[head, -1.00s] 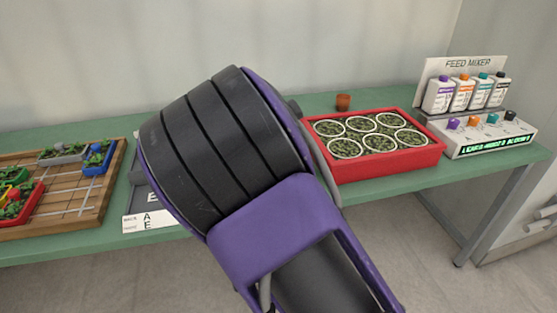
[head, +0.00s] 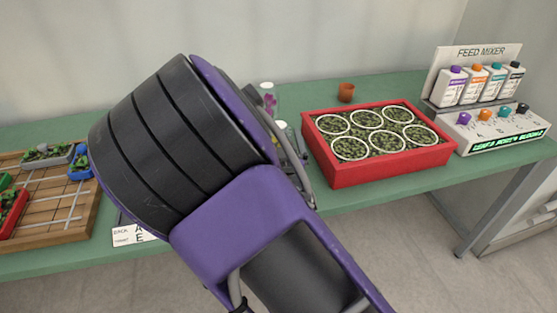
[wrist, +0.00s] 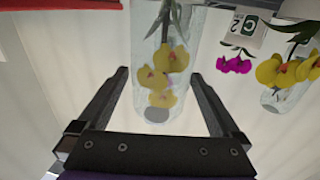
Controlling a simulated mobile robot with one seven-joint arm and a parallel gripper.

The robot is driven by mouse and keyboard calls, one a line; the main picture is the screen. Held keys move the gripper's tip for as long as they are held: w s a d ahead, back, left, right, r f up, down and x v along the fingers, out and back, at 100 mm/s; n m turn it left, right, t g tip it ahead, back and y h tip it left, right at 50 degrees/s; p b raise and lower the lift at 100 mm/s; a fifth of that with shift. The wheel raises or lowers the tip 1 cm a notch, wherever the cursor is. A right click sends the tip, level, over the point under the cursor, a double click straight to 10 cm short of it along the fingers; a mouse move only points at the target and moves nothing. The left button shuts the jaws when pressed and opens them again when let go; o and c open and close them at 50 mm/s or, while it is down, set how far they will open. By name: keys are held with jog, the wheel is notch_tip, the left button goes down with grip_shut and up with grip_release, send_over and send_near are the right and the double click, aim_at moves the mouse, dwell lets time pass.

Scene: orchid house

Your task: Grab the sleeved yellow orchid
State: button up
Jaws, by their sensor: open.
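In the wrist view a yellow orchid (wrist: 170,57) in a clear sleeve hangs head-down in the picture, its sleeve end lying between my fingers. My gripper (wrist: 160,76) is open, one finger on each side of this sleeve, with a gap showing on both sides; how deep the sleeve sits between them I cannot tell. A second yellow orchid (wrist: 286,72) in a clear sleeve is at the right edge, outside my right finger. In the head view my arm hides the gripper and both yellow orchids.
A magenta orchid (wrist: 235,64) by a white pot marked C 2 (wrist: 243,28) is right of my fingers. On the green bench (head: 400,85) stand a red tray (head: 395,170), a small terracotta pot (head: 346,92), the feed mixer (head: 490,127) and a wooden grid board (head: 50,205).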

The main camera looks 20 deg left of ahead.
grip_shut()
dwell(0.6)
